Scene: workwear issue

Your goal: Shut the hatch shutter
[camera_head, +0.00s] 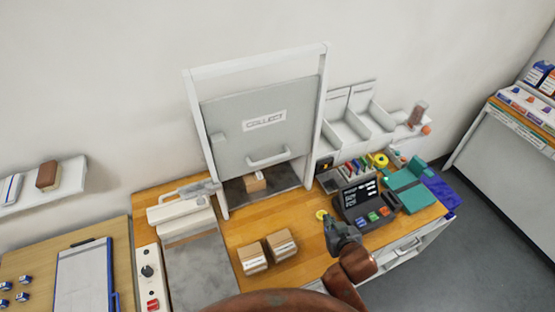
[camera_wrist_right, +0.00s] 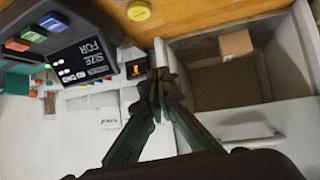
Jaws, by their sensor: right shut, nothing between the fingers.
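The hatch shutter (camera_head: 262,122) is a grey panel labelled COLLECT in a white upright frame (camera_head: 193,110). Its bar handle (camera_head: 268,159) is near its lower edge. The shutter is partly down, with a gap below it where a cardboard box (camera_head: 255,182) shows inside the hatch. In the right wrist view the open gap (camera_wrist_right: 207,85) and the box (camera_wrist_right: 236,43) show at the right, with the handle (camera_wrist_right: 252,144) below. My right gripper (camera_head: 330,222) is shut and empty, over the counter in front of the hatch, apart from the handle. My left gripper is not in view.
Two cardboard boxes (camera_head: 267,251) stand on the wooden counter (camera_head: 231,232) before the hatch. A dark terminal (camera_head: 366,203) with coloured buttons and a yellow disc (camera_head: 321,214) are beside my right gripper. White bins (camera_head: 352,112) stand right of the frame. A white device (camera_head: 181,207) is left.

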